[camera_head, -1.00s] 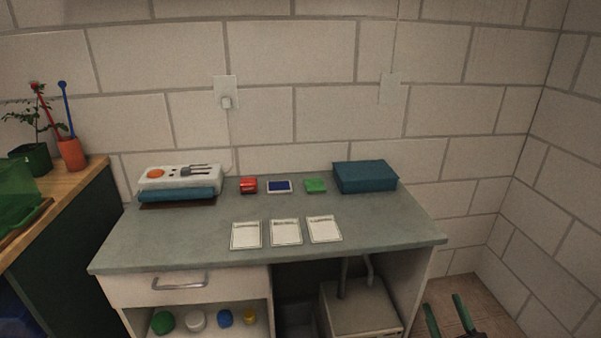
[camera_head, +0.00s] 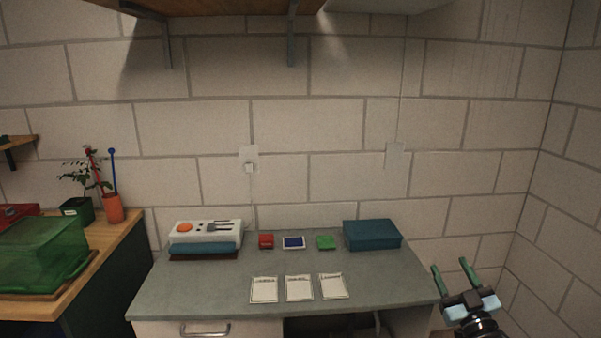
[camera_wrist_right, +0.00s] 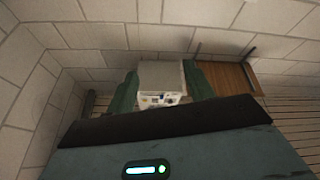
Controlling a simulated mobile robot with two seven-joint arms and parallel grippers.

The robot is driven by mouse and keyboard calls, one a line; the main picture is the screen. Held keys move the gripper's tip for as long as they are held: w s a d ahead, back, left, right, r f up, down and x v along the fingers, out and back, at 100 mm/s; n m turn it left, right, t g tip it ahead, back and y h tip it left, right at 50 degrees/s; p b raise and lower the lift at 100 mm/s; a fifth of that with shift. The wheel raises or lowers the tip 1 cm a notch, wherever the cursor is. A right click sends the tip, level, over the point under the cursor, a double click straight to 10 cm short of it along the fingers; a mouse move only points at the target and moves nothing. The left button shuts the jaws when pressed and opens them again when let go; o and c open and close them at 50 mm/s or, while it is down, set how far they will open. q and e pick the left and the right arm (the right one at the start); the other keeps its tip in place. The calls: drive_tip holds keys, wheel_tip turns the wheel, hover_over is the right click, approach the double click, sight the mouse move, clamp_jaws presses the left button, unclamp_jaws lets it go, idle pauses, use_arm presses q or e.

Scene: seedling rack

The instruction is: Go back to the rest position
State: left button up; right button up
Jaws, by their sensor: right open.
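My right gripper (camera_head: 456,272) is at the lower right of the head view, beside the right end of the grey-green desk (camera_head: 190,292). Its two green fingers stand apart, pointing up, with nothing between them. In the right wrist view the same fingers (camera_wrist_right: 158,90) are spread, and a pale box-like thing (camera_wrist_right: 162,74) shows in the gap beyond them; I cannot tell what it is. My left gripper is in neither view.
On the desk are three white cards (camera_head: 299,288), a red block (camera_head: 266,241), a blue-faced pad (camera_head: 293,242), a green block (camera_head: 326,242), a teal box (camera_head: 372,235) and a white device (camera_head: 206,228). A wooden bench (camera_head: 105,248) with a green cover (camera_head: 40,252) stands left. A shelf (camera_head: 220,6) hangs above.

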drive_tip(key=w+d+f+m+g+h, duration=0.15)
drive_tip(key=d+f+g+h, duration=0.25)
drive_tip(key=f+g, duration=0.5)
drive_tip(key=s+a+f+y, duration=0.1)
drive_tip(key=s+a+f, duration=0.2)
drive_tip(key=s+f, duration=0.25)
drive_tip(key=s+a+f, duration=0.3)
drive_tip(key=s+f, duration=0.2)
drive_tip(key=f, duration=0.2)
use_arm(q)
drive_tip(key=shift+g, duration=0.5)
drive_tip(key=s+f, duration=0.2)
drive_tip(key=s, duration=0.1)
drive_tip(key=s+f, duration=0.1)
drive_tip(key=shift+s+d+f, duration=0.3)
use_arm(e)
drive_tip(key=s+a+f+g, duration=0.1)
drive_tip(key=s+a+f, duration=0.2)
drive_tip(key=s, duration=0.9)
drive_tip(key=s+a+f+m+g+y, duration=0.1)
drive_tip(key=s+a+f, duration=0.3)
drive_tip(key=s, duration=0.8)
drive_tip(key=s+a+f+g+y, duration=0.1)
drive_tip(key=s+a+f, duration=0.3)
drive_tip(key=s, duration=0.7)
drive_tip(key=shift+s+a+g, duration=0.4)
drive_tip(key=shift+a+g, duration=0.3)
drive_tip(key=shift+g, duration=0.1)
